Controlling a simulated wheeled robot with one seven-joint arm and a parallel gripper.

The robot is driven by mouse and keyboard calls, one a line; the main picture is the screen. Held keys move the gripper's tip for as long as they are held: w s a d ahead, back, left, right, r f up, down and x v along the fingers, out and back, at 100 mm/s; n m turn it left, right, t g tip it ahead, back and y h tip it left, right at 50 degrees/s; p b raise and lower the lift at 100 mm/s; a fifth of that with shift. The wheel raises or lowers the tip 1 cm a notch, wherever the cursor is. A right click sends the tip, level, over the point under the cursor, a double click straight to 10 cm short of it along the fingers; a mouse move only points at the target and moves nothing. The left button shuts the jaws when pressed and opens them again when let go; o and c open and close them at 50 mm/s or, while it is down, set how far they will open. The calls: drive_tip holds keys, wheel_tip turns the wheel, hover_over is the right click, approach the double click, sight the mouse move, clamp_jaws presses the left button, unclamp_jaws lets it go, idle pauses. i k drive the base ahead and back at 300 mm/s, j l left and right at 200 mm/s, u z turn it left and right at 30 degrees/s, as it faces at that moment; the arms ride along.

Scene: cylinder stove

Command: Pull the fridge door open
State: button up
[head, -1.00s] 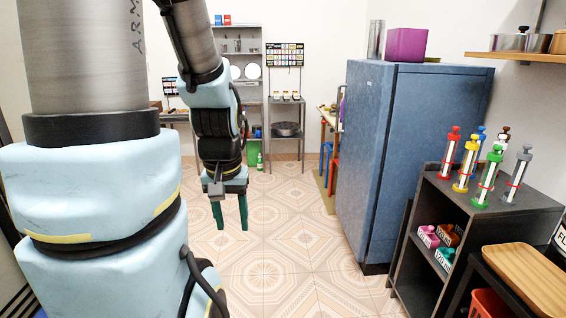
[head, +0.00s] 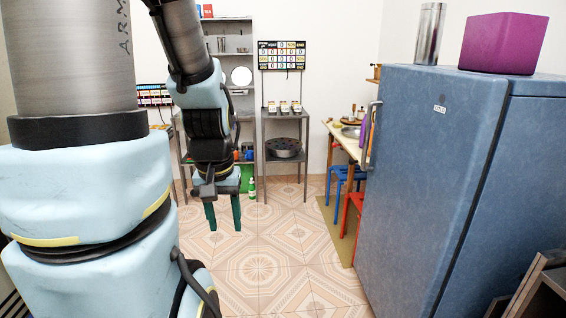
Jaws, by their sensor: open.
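The blue fridge (head: 430,190) stands on the right in the head view. My gripper (head: 223,215) hangs over the tiled floor left of the fridge, fingers pointing down. Its green fingers are apart with nothing between them. It is well clear of the handle and does not touch the fridge.
A purple box (head: 503,43) and a metal cylinder (head: 428,33) stand on the fridge. Beyond are a table (head: 345,146), a blue stool (head: 340,178), a red stool (head: 354,205) and a shelf rack (head: 282,160). A dark shelf edge (head: 535,285) is at lower right. The floor between is free.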

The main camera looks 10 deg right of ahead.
sight(435, 131)
drive_tip(key=i+j+z, duration=0.15)
drive_tip(key=i+z, duration=0.25)
drive_tip(key=i, duration=0.2)
drive_tip(key=i+j+z, duration=0.3)
drive_tip(key=i+z, duration=0.15)
drive_tip(key=i, duration=0.15)
drive_tip(key=i+j+z, duration=0.4)
drive_tip(key=i+j, duration=0.1)
